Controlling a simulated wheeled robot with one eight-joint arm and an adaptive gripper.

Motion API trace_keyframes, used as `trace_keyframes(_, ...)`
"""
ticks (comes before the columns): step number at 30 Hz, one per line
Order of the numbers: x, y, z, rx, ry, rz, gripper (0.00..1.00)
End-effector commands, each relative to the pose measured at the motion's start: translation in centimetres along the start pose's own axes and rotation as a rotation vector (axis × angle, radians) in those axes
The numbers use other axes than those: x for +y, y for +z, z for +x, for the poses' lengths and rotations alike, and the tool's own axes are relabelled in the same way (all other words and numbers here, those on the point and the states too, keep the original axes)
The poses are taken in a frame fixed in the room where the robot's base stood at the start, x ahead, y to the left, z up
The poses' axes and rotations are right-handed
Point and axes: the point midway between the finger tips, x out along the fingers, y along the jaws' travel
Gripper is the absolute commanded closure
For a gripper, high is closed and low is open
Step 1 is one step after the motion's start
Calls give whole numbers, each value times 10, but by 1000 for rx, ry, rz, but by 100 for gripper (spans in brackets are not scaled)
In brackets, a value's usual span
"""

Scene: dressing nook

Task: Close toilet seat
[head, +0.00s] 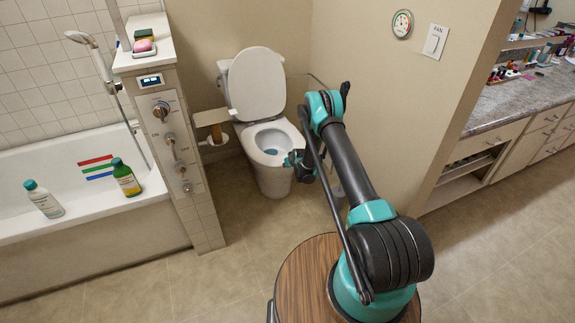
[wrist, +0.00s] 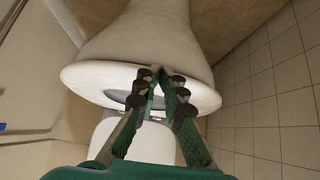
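The white toilet (head: 272,178) stands against the back wall in the head view. Its lid (head: 257,84) is raised and leans back toward the tank. The bowl is uncovered, with bluish water showing inside the pale seat ring (head: 295,137). My gripper (head: 292,160) is at the right front of the bowl, near rim height. In the wrist view the toilet appears upside down, with its rim (wrist: 85,75) across the middle and the lid (wrist: 128,142) below. My fingertips (wrist: 154,76) meet in front of the rim with nothing visible between them. I cannot tell whether they touch it.
A tiled partition with shower controls (head: 172,140) and a bathtub (head: 100,208) holding two bottles are at left. A paper holder (head: 211,118) juts out beside the toilet. A wall is close on the right, with a vanity counter (head: 515,103) beyond. Floor in front is clear.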

Motion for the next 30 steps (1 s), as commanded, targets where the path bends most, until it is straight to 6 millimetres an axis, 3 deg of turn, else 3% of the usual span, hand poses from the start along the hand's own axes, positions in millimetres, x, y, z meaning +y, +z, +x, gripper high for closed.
trace_keyframes(1,-1,11,7,-24,-2,-5,100)
trace_keyframes(8,-1,10,4,-21,-2,-3,100)
trace_keyframes(21,0,10,-52,-25,-2,-4,100)
trace_keyframes(30,0,11,-64,-26,-2,-4,100)
